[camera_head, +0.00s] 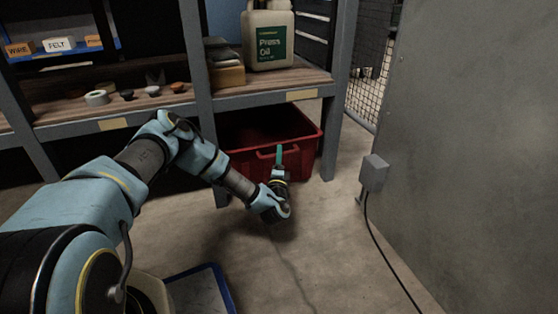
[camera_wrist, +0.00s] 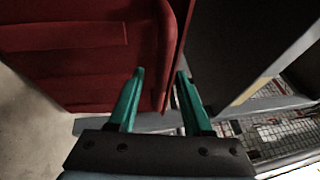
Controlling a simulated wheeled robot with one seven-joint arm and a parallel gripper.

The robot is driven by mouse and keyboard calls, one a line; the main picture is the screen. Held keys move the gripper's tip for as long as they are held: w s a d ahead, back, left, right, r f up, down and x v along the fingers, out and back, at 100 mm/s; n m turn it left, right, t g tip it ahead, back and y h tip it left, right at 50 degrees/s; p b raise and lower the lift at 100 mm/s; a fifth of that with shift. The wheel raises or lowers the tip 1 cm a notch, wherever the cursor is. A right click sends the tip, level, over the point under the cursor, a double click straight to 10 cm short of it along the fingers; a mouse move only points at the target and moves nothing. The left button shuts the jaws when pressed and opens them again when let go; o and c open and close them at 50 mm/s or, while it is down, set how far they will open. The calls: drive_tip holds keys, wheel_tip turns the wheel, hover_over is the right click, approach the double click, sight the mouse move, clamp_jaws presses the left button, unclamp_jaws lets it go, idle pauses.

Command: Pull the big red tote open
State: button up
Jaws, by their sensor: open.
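The big red tote (camera_head: 241,158) sits on the floor under the shelf's lowest board, between the grey uprights. A bar-like handle (camera_head: 293,148) shows on its front wall. My gripper (camera_head: 279,147) is in front of that wall near the handle, with a teal finger upright against it in the picture. In the wrist view the tote (camera_wrist: 85,65) fills the left side. My gripper (camera_wrist: 160,74) is open there, its teal fingers on either side of the tote's red edge as seen. I cannot tell whether they touch it.
The shelf (camera_head: 280,92) holds a Press Oil jug (camera_head: 268,38) and small parts. A grey panel (camera_head: 465,130) with a box (camera_head: 374,172) and a hanging cable (camera_head: 382,250) stands at right. A blue-edged tray (camera_head: 226,288) lies in front. Floor before the tote is mostly clear.

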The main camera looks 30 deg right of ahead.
drive_tip(key=shift+w+d+r, duration=0.1)
drive_tip(key=shift+w+d, duration=0.1)
drive_tip(key=shift+w, duration=0.2)
drive_tip(key=shift+c, duration=0.3)
clamp_jaws()
idle(0.9)
